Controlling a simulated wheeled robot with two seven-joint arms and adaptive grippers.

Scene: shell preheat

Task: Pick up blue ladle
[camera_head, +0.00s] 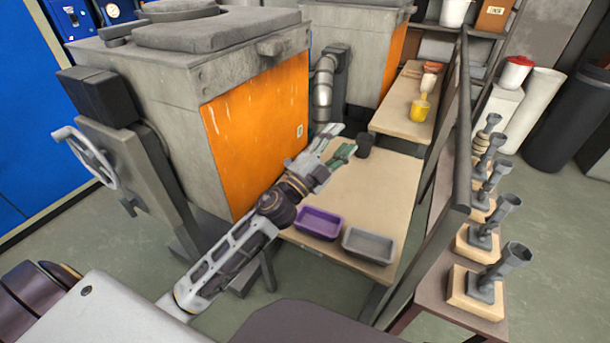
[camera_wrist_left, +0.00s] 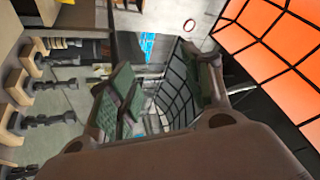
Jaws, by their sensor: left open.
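I cannot make out a blue ladle in either view. My left gripper (camera_head: 341,144) reaches over the far part of the light wooden table (camera_head: 375,195), beside the orange-fronted furnace. Its jaws are open, with green pads facing each other, and nothing shows between them. In the left wrist view the open fingers (camera_wrist_left: 163,88) stand apart, and a small bright blue patch (camera_wrist_left: 148,45) lies beyond them; I cannot tell what it is. A dark grey cup-like thing (camera_head: 364,147) stands close to the fingertips. My right gripper is in neither view.
A purple tray (camera_head: 318,223) and a grey tray (camera_head: 369,245) sit at the table's near edge. The furnace (camera_head: 258,130) stands left. A dark rail (camera_head: 461,120) and several grey funnel-like pieces on wooden blocks (camera_head: 475,298) are right. The table's middle is clear.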

